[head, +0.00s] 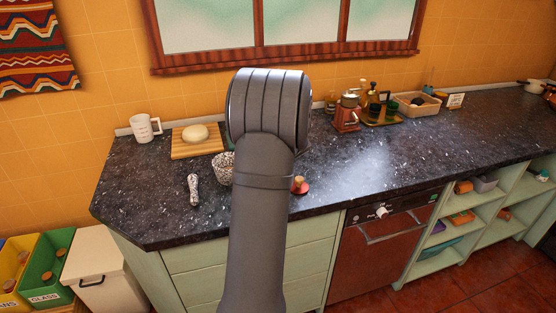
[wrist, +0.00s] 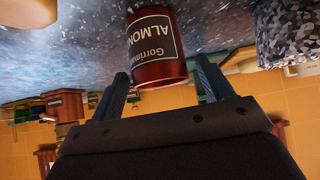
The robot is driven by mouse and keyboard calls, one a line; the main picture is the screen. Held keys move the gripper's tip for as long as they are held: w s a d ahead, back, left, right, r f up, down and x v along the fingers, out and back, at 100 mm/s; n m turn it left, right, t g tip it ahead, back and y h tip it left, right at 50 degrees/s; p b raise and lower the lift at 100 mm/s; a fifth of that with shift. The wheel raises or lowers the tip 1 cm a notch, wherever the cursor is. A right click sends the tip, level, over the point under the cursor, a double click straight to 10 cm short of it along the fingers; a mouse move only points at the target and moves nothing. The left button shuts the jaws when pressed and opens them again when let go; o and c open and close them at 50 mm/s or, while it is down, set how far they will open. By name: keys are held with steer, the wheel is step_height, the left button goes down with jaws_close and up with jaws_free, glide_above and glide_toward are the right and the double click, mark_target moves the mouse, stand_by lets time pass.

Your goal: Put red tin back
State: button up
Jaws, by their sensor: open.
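The red tin (wrist: 150,78) has a dark label with white lettering, partly readable as "Gorriman ALMON". In the wrist view it stands near the upper middle, on the dark speckled counter. My gripper (wrist: 162,68) is open, with one finger on each side of the tin's near end. A gap shows beside the tin, and I see no clear grip on it.
A speckled bowl (head: 222,168) stands close by, left of my arm; it also shows in the wrist view (wrist: 290,35). A small red thing with a tan knob (head: 300,186) is right of my arm. A board (head: 178,150), a mug (head: 145,128) and a grinder (head: 347,115) stand farther back.

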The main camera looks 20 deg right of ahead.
steer(key=v, duration=0.8)
steer(key=shift+s, duration=0.15)
steer(key=x, duration=1.2)
steer(key=shift+f, duration=0.1)
steer(key=shift+r, duration=0.2)
